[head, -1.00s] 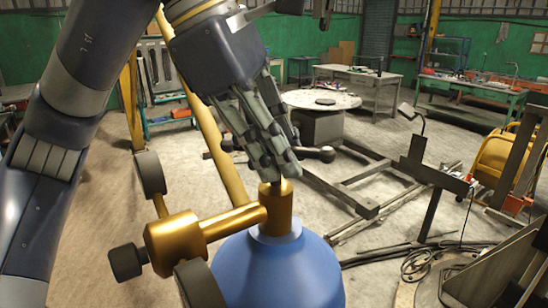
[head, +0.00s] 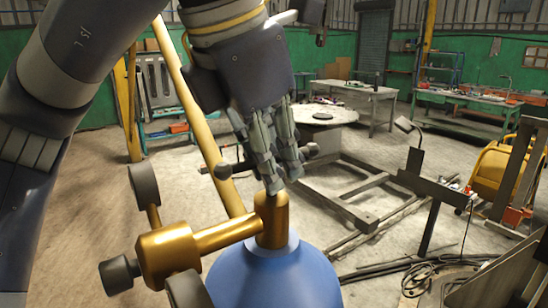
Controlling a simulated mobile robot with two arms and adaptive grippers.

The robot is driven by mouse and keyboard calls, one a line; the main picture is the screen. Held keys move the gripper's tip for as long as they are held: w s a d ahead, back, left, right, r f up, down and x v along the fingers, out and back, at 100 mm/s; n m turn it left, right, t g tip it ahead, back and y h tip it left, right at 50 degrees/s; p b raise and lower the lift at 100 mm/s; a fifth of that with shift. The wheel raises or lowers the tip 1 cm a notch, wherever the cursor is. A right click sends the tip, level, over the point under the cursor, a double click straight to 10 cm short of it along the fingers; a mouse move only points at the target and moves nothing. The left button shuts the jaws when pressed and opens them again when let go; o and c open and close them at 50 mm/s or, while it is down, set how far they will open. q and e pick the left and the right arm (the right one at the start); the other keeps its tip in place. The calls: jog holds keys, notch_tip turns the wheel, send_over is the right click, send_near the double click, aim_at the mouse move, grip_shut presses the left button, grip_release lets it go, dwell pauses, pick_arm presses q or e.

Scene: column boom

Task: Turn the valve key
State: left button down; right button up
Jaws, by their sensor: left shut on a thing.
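The valve key is a dark crossbar with round ends (head: 223,172) on a short stem. It stands on top of the brass valve (head: 272,222) of a blue gas cylinder (head: 275,275), at the lower middle of the head view. My left gripper (head: 279,172) comes down from above and is shut on the valve key; its fingers hide the middle of the crossbar. One end of the bar shows left of the fingers, the other to the right. My right gripper is not in view.
A brass regulator (head: 165,252) with dark round gauges (head: 145,184) juts left from the valve, close below my left arm. A yellow post (head: 190,100) slants behind it. A round table (head: 322,113), metal frames and workbenches (head: 355,88) stand farther back.

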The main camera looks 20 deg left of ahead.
pick_arm(q)
jog(key=shift+w+a+n, duration=0.1)
jog(key=shift+n, duration=0.2)
jog(key=c, duration=1.7)
grip_release()
jog(key=shift+o, duration=0.2)
jog(key=shift+w+a, duration=0.1)
jog(key=shift+a, duration=0.05)
jog(key=shift+r, duration=0.2)
jog(key=v, duration=1.1)
jog(key=shift+s+r, duration=0.2)
jog(key=shift+s, duration=0.05)
